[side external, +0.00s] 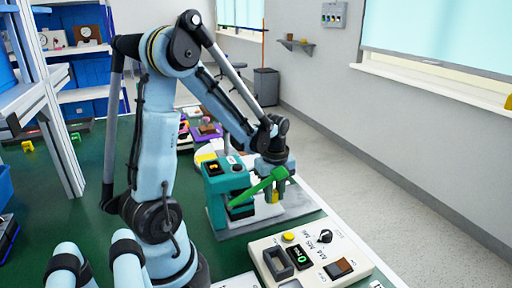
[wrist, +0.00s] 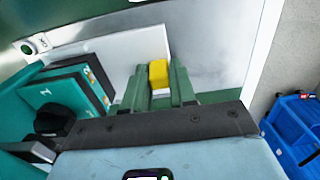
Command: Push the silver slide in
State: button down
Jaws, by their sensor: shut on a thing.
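My gripper (side external: 274,193) has green fingers and hangs beside a teal device (side external: 218,188) in the side view. In the wrist view my gripper (wrist: 160,75) is shut on a small yellow block (wrist: 158,73). The block also shows between the fingers in the side view (side external: 273,197). Teal housings (wrist: 75,92) stand left of the fingers in the wrist view, with a black knob (wrist: 55,119). A grey bar (wrist: 30,149) sticks out at the lower left; I cannot tell whether it is the silver slide. My gripper partly hides the device in the side view.
A pale metal plate (side external: 300,205) lies under and right of my gripper. A cream panel (side external: 330,262) with a green display, knob and buttons stands in front. Blue shelves (side external: 28,95) are at the left. A blue crate (wrist: 292,125) shows at right in the wrist view.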

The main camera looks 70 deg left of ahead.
jog(key=shift+s, duration=0.35)
jog(key=c, duration=1)
grip_release()
jog(key=shift+o, duration=0.2)
jog(key=shift+w, duration=0.1)
jog(key=shift+r, duration=0.1)
jog(key=shift+r, duration=0.2)
notch_tip(320, 180, up, 12)
jog(key=shift+f, duration=0.25)
